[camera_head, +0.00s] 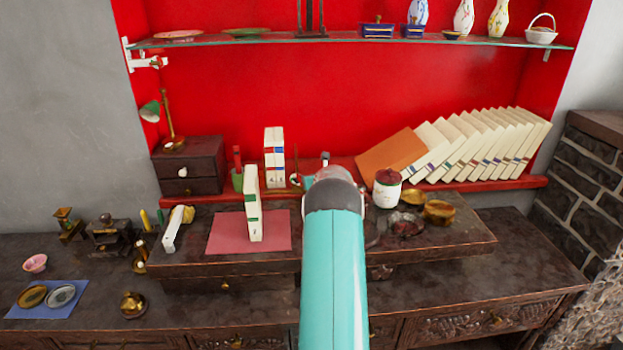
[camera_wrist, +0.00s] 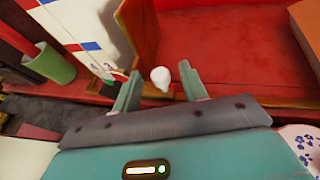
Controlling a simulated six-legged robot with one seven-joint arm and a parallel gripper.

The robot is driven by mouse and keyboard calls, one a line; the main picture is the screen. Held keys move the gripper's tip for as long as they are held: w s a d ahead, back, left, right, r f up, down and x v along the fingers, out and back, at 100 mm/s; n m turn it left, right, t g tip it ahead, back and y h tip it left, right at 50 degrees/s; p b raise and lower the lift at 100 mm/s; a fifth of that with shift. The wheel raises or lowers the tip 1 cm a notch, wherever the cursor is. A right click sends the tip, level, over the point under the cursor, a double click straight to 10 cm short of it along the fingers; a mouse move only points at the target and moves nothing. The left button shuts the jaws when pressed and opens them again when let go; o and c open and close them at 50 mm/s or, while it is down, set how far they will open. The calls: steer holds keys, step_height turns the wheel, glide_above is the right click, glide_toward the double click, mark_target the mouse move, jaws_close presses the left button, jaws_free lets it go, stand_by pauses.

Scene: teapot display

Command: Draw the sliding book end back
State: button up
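A brown wooden panel (camera_wrist: 140,28), which looks like the book end, stands at the upper left of the wrist view beside upright cream books (camera_wrist: 95,30). A white round knob (camera_wrist: 160,78) shows near its foot on a wooden strip. My gripper (camera_wrist: 159,68) is open, and the knob appears between its two teal fingers. No contact shows, and I cannot tell the depth. In the head view my arm covers most of my gripper. The upright books (camera_head: 274,157) stand on the red ledge left of my arm.
Cream books lean right of an orange board (camera_head: 390,153). A lidded white jar (camera_head: 387,190) stands close right of my arm. A green cup (camera_head: 238,179) and a lone upright book (camera_head: 252,203) are to the left. The red ledge (camera_wrist: 230,50) beyond my fingers is bare.

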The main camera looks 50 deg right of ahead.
steer(key=v, duration=1.2)
